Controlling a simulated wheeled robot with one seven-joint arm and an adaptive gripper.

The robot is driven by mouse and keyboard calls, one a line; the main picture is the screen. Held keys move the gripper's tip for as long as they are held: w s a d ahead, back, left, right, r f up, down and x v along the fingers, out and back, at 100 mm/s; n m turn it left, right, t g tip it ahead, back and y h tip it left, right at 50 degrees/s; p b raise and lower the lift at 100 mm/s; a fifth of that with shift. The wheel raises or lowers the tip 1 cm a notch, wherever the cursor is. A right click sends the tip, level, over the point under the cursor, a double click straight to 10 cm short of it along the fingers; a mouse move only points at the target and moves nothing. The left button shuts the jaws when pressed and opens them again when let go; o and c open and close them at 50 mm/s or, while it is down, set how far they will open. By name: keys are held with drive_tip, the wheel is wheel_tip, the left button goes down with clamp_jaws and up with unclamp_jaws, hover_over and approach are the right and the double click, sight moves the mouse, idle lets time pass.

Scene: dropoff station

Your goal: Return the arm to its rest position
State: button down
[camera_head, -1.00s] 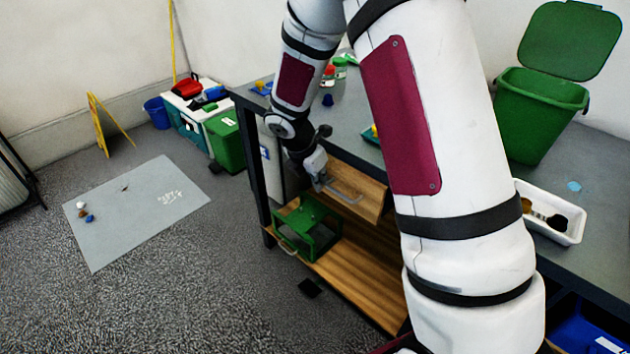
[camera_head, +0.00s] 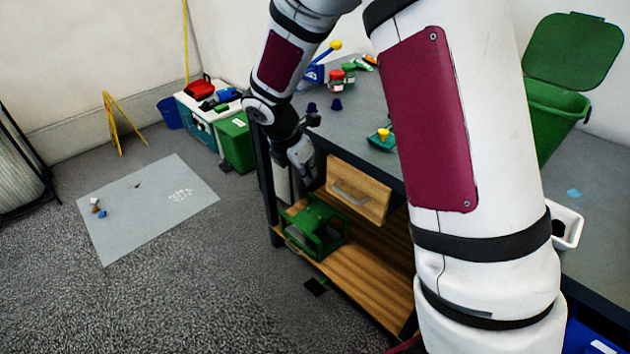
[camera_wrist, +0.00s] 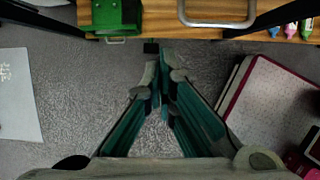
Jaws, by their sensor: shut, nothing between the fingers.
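My gripper (camera_head: 303,166) hangs at the left end of the table, pointing down in front of the wooden drawer (camera_head: 357,192). In the wrist view my gripper (camera_wrist: 162,62) has its fingertips together, with only floor seen around them. It holds nothing. The drawer's metal handle (camera_wrist: 217,20) is at the top of the wrist view, apart from the fingers. My arm is bent over the table and its white upper link hides much of the table in the head view.
A green frame-like box (camera_head: 315,228) stands on the lower wooden shelf (camera_head: 372,280). A green bin (camera_head: 551,110) and a white tray (camera_head: 567,228) are on the table at right. A grey mat (camera_head: 150,215) lies on open floor at left. Several small items are on the tabletop.

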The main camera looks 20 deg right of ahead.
drive_tip(key=s+r+m+p, duration=0.3)
drive_tip(key=s+r+m, duration=0.3)
drive_tip(key=r, duration=0.8)
drive_tip(key=s+r+m+y+p, duration=0.1)
drive_tip(key=s+r+m+p, duration=0.2)
drive_tip(key=s, duration=0.6)
drive_tip(key=s+a+r+m+t+y+p, duration=0.1)
drive_tip(key=s+r+m+p, duration=0.1)
drive_tip(key=s+r+m, duration=0.6)
drive_tip(key=s+r+m+t+y+p, duration=0.1)
drive_tip(key=s+r+m, duration=0.4)
drive_tip(key=s, duration=0.7)
drive_tip(key=r+y+p, duration=0.1)
drive_tip(key=p, duration=0.1)
drive_tip(key=shift+s+a+r+p, duration=0.15)
drive_tip(key=shift+a+p, duration=0.15)
drive_tip(key=shift+p, duration=0.05)
